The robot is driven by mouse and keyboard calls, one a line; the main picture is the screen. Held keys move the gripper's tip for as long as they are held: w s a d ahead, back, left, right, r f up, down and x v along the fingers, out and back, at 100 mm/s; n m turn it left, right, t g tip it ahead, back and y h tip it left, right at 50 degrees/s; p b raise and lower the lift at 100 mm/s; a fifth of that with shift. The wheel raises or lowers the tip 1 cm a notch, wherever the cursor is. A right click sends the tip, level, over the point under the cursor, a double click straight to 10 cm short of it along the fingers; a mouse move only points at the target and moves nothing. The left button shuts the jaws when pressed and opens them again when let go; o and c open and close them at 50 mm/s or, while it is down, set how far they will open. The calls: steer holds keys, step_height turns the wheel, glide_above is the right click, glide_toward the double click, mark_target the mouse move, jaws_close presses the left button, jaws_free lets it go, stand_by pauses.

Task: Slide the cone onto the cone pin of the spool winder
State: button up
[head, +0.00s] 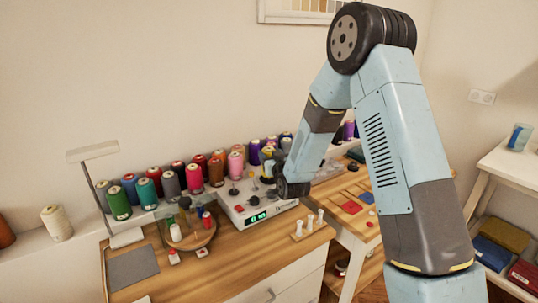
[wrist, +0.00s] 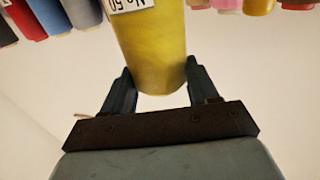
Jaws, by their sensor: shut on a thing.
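The cone (wrist: 155,45) is yellow with a white "No 50" label and fills the middle of the wrist view. My gripper (wrist: 157,78) is shut on it, one dark finger on each side near its lower end in that view. In the head view my gripper (head: 271,168) is small, above the back right part of the spool winder, and the cone is hard to make out there. The spool winder (head: 257,214) is a white box with a green-lit display and several small dark parts on top. I cannot tell which is the cone pin, or how far the cone is from it.
Several coloured thread cones stand in a row on the ledge behind the table (head: 190,272). A round wooden tray (head: 190,240) with small spools lies left of the winder, beside a lamp (head: 92,152). A rack of white pegs (head: 309,228) stands in front right.

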steer(key=shift+f, duration=0.45)
